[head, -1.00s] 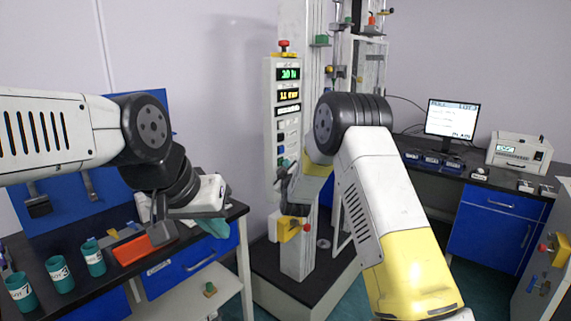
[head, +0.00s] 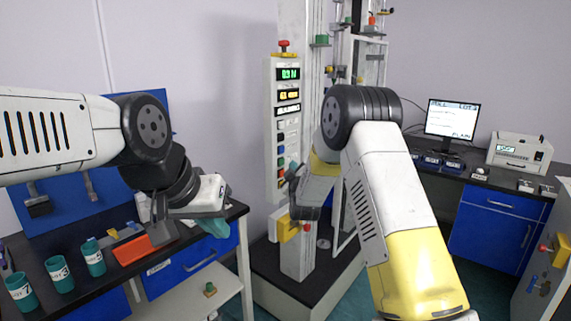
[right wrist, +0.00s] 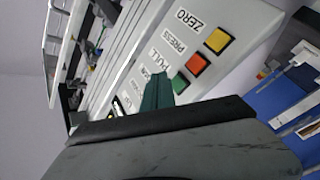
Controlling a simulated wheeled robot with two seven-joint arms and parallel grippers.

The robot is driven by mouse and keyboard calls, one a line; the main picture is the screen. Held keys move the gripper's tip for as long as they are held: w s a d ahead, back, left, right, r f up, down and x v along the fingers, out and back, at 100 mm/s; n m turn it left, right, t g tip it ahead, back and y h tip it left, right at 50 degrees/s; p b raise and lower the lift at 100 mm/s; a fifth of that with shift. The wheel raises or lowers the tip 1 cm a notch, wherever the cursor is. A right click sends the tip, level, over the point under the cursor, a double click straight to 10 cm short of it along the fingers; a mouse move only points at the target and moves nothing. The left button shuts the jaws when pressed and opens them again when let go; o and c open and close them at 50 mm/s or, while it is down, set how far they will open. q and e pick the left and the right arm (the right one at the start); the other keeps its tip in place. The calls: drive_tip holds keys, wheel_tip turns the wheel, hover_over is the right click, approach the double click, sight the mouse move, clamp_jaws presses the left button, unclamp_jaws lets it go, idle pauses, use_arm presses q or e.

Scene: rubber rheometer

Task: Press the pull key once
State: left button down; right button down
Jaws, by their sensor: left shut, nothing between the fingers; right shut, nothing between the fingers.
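The control panel (head: 270,150) is a tall white box with lit readouts (head: 288,74) and a column of keys. In the right wrist view, PULL is printed beside PRESS and ZERO. The red PRESS key (right wrist: 197,64) and yellow ZERO key (right wrist: 219,41) show there. The key at PULL is largely hidden by my teal fingertips; in the head view it appears as the green key (head: 281,161) above the red one. My right gripper (head: 292,172) is shut and empty, close to the panel's right side; contact cannot be told. My left gripper (head: 217,227) is shut and empty, above the left bench.
A red emergency knob (head: 284,45) tops the panel. The left bench holds teal cups (head: 60,274) and an orange tray (head: 143,248). A monitor (head: 451,119) and a white instrument (head: 519,151) stand on the right bench. The test frame rises behind my right arm.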

drive_tip(key=shift+s+d, duration=0.55)
drive_tip(key=shift+d, duration=0.2)
drive_tip(key=shift+s+d, duration=0.55)
drive_tip(key=shift+d, duration=0.2)
drive_tip(key=s+d+r+m+g, duration=0.3)
drive_tip(key=s+d+r, duration=0.15)
drive_tip(key=s, duration=0.25)
drive_tip(key=s+d+r+m+g, duration=0.3)
drive_tip(key=s+r, duration=0.3)
drive_tip(key=s, duration=0.2)
drive_tip(key=s+d+f+m+g, duration=0.1)
drive_tip(key=s+d+m+g, duration=0.1)
drive_tip(key=s, duration=1.3)
drive_tip(key=s+d+f+m+g, duration=0.2)
drive_tip(key=s+d+g, duration=0.1)
drive_tip(key=s, duration=1.2)
drive_tip(key=shift+s+d+m+g, duration=0.2)
drive_tip(key=shift+d+m+g, duration=0.15)
drive_tip(key=shift+g, duration=0.35)
